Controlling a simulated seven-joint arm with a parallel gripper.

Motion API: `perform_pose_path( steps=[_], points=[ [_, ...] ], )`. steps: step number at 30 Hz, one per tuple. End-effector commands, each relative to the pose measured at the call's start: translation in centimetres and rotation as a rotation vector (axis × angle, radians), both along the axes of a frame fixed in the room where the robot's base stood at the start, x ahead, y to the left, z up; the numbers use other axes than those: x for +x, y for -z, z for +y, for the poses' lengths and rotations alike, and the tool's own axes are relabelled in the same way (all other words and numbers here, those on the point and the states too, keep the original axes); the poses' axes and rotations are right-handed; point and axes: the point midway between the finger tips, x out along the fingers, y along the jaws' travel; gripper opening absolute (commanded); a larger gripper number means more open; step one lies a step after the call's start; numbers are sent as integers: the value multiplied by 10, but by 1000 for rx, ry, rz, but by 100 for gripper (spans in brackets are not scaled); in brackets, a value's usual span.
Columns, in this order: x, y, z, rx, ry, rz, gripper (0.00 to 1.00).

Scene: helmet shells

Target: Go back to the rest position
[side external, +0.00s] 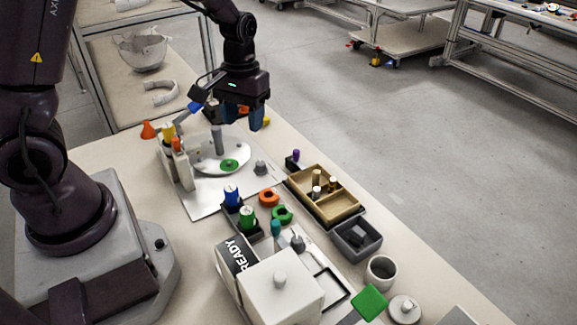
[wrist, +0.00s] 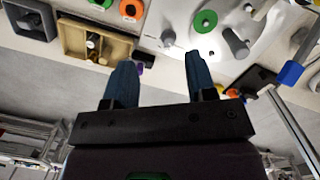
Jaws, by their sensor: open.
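My gripper (side external: 257,117) hangs above the far part of the table, over the back edge of the metal plate fixture. In the wrist view my gripper (wrist: 160,72) shows two blue fingers spread wide apart with nothing between them. No object is held. The white helmet shell (side external: 142,50) rests on a shelf of the rack at the back left, apart from my gripper.
A metal plate (side external: 206,200) carries a white disc and posts. Orange (side external: 269,198) and green (side external: 282,214) rings lie between.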

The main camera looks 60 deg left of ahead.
Motion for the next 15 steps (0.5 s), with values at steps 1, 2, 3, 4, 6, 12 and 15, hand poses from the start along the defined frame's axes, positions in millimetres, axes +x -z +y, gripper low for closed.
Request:
perform_pose_path(
  steps=[1,2,3,4,6,12,15],
  points=[
    [-7,-18,-9,-7,47,-28,51],
    [-12,-27,-13,-10,77,-41,51],
    [-19,-39,-20,-13,116,-59,51],
    [-25,-48,-24,-14,144,-76,51],
    [-39,-69,-34,-11,214,-115,51],
    [-81,-117,-58,35,390,-250,51],
    [-101,-135,-66,71,456,-326,51]
  ],
)
